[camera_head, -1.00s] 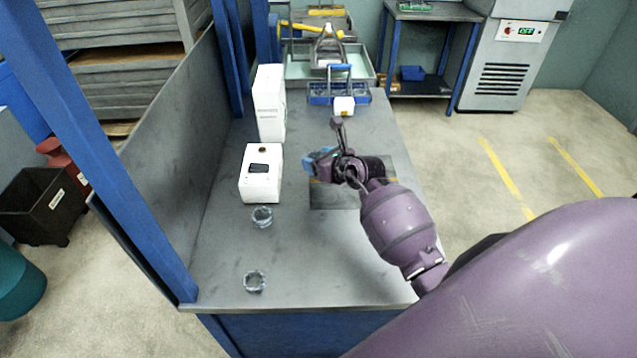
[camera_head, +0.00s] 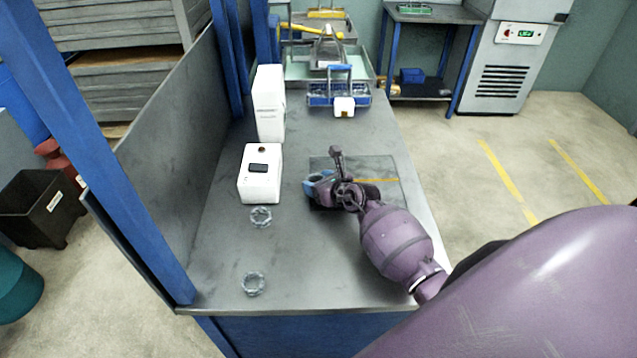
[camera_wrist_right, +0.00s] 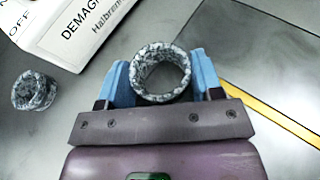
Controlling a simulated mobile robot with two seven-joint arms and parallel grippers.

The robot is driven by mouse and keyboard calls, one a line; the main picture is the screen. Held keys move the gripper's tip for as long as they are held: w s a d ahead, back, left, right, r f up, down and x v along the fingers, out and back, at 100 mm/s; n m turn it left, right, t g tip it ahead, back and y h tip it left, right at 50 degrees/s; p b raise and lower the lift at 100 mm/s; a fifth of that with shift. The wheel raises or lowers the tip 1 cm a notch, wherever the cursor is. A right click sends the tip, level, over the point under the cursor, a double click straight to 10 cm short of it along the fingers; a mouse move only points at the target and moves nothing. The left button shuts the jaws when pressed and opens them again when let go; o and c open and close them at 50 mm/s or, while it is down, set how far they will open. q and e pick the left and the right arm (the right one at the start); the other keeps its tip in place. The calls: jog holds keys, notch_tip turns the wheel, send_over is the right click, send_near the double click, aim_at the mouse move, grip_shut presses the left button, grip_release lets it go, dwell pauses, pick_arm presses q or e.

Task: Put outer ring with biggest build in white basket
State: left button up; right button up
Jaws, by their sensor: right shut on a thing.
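My right gripper (camera_head: 316,186) is low at the left edge of a dark mat on the workbench. In the right wrist view its blue fingers (camera_wrist_right: 162,80) are shut on a mottled grey ring (camera_wrist_right: 139,82), whose open hole faces the camera. Two similar rings lie on the bench to the left in the head view: one (camera_head: 261,224) just in front of the white machine and one (camera_head: 253,292) nearer the front edge. The nearer-to-machine ring also shows in the right wrist view (camera_wrist_right: 36,104). I cannot make out a white basket. My left gripper is out of view.
The white machine (camera_head: 260,188) and a tall white box (camera_head: 269,105) stand along the left. The mat (camera_head: 384,169) has a yellow line. A blue basket (camera_head: 320,98) with a white block (camera_head: 344,108) stands at the back. The front of the bench is mostly clear.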

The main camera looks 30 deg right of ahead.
jog(key=shift+f, duration=0.1)
jog(key=o, duration=1)
jog(key=shift+o, duration=0.2)
